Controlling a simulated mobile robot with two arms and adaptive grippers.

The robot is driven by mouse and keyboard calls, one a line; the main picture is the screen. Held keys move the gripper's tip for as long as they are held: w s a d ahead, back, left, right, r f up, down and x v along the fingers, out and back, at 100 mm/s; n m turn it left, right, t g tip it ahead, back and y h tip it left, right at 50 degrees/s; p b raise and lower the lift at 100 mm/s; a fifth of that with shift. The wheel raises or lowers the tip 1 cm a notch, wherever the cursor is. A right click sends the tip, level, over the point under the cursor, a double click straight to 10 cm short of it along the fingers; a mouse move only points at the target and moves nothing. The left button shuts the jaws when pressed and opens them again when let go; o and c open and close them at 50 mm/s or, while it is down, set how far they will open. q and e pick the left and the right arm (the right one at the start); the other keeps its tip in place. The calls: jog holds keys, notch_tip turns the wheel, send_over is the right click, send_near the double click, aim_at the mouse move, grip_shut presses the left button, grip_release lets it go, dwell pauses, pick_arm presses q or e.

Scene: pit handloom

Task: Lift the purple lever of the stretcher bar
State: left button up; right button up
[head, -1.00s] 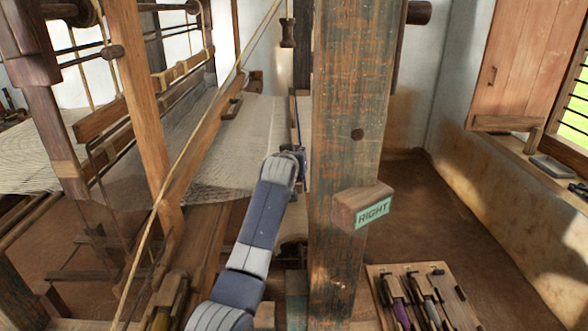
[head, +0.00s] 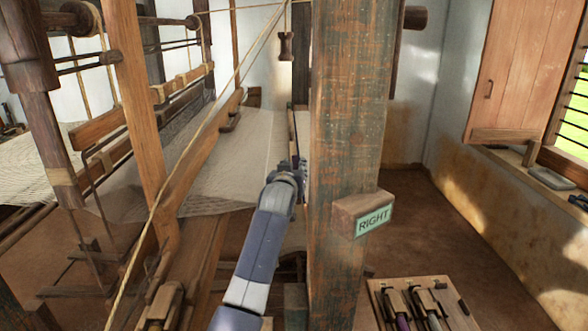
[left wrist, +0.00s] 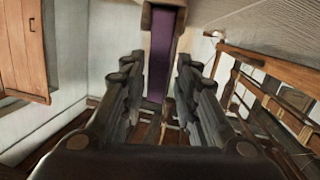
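The purple lever (left wrist: 162,55) shows in the left wrist view as an upright purple strip, framed by wood at its top. My left gripper (left wrist: 158,75) is open, with its dark fingers on either side of the strip's line in the picture. I cannot tell whether they touch it or how far beyond the tips it is. In the head view my left gripper (head: 298,168) is beside the left edge of the thick worn post (head: 347,120), which partly hides it. The lever cannot be made out there. My right gripper is in neither view.
A wooden block with a "RIGHT" label (head: 362,214) sticks out from the post. A wooden tool tray (head: 455,284) lies at the lower right. Pale cloth (head: 235,160) and loom beams (head: 145,120) fill the left. A slanting cord (head: 200,135) crosses left of my arm.

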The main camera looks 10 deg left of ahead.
pick_arm(q)
jog(key=shift+s+r, duration=0.1)
dwell(0.3)
jog(key=s+r, duration=0.1)
jog(key=s, duration=0.6)
jog(key=shift+d, duration=0.35)
jog(key=shift+s, duration=0.1)
